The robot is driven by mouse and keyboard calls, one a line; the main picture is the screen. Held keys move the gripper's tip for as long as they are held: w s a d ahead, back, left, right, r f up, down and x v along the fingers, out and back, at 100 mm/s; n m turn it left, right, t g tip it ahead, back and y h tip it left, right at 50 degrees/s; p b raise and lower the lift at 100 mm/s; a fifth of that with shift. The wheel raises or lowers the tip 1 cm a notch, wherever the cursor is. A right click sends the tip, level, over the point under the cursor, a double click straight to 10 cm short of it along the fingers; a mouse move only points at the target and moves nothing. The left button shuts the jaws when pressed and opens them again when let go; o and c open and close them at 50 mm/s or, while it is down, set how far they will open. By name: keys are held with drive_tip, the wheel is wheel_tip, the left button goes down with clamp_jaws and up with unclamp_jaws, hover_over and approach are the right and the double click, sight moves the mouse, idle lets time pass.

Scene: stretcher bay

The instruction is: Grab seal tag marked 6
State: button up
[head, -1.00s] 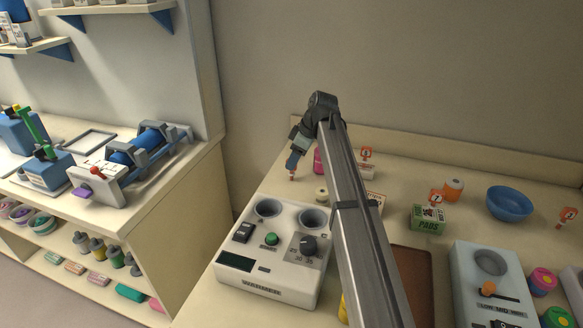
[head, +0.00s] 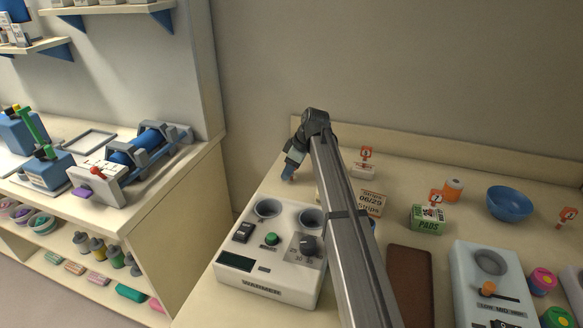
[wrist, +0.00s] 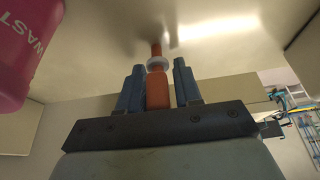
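My gripper (wrist: 160,85) has two blue fingers, one on each side of an orange-red upright object (wrist: 158,90) with a pale ring and a narrower orange end. A small gap shows on its right side, so the fingers look apart around it. I cannot read any number on it. In the head view my gripper (head: 288,177) is low at the far left of the table, and the object is hidden there.
A pink waste container (wrist: 25,50) is close by at the left of the wrist view. The warmer unit (head: 262,282) stands in front of my gripper.

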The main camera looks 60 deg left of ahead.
clamp_jaws()
drive_tip(key=shift+r, duration=0.1)
